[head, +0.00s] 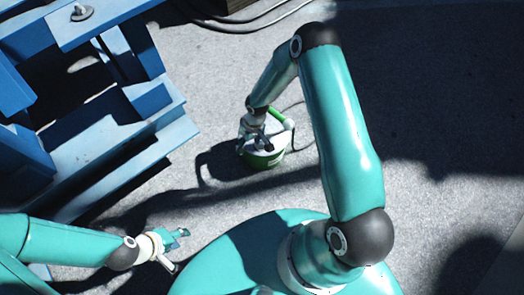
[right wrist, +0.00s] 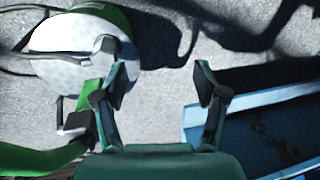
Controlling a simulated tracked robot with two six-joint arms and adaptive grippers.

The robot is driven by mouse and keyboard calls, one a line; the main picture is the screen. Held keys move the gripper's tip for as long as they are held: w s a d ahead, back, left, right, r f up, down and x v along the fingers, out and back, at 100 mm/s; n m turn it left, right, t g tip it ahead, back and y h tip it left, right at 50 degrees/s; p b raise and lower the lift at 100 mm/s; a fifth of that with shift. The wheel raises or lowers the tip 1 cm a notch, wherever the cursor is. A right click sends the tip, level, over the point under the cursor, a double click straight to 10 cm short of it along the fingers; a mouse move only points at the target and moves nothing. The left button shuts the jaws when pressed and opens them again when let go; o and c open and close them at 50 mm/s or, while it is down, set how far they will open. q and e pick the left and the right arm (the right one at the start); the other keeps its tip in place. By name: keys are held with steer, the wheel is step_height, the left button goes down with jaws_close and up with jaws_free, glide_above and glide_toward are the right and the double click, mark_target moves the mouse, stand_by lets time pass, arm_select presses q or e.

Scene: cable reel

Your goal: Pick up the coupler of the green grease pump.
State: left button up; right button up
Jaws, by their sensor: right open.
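The green grease pump (head: 266,159) stands on the concrete floor in the head view, a round green can with a pale lid. In the right wrist view its pale lid (right wrist: 65,48) is at the upper left. A dark hose (right wrist: 30,66) crosses the lid. I cannot tell surely which part is the coupler; a small grey fitting (right wrist: 104,45) shows by the left finger. My right gripper (right wrist: 160,82) is open, with bare floor between its fingers; in the head view it is over the pump and partly hides it. My left gripper (head: 177,250) is open and empty, away from the pump.
A blue steel frame (head: 120,160) fills the left of the head view. A blue part (right wrist: 265,130) shows at the right of the right wrist view. A dark cable (head: 240,27) lies at the top. The floor right of the pump is clear but shadowed.

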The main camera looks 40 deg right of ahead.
steer(key=w+d+f+b, duration=0.1)
steer(key=d+f, duration=0.1)
steer(key=w+d+f+h+b, duration=0.1)
steer(key=d+f, duration=0.1)
steer(key=d, duration=0.1)
steer(key=w+d+f+h+b, duration=0.1)
steer(key=d+f+b, duration=0.1)
steer(key=shift+w+d+f, duration=0.25)
steer(key=shift+w+f, duration=0.05)
steer(key=shift+f, duration=0.05)
steer(key=shift+w+d+f, duration=0.1)
steer(key=shift+d+f, duration=0.1)
steer(key=shift+f, duration=0.15)
steer(key=shift+w+a+f+b, duration=0.15)
steer(key=shift+f+b, duration=0.4)
steer(key=shift+f, duration=1.15)
steer(key=shift+a+f+b, duration=0.1)
steer(key=shift+f+b, duration=0.45)
steer(key=shift+f, duration=1.1)
steer(key=c, duration=1.3)
arm_select(q)
step_height(320, 180, down, 9)
steer(key=shift+r, duration=0.15)
arm_select(e)
steer(key=shift+c, duration=0.2)
steer(key=shift+r, duration=0.2)
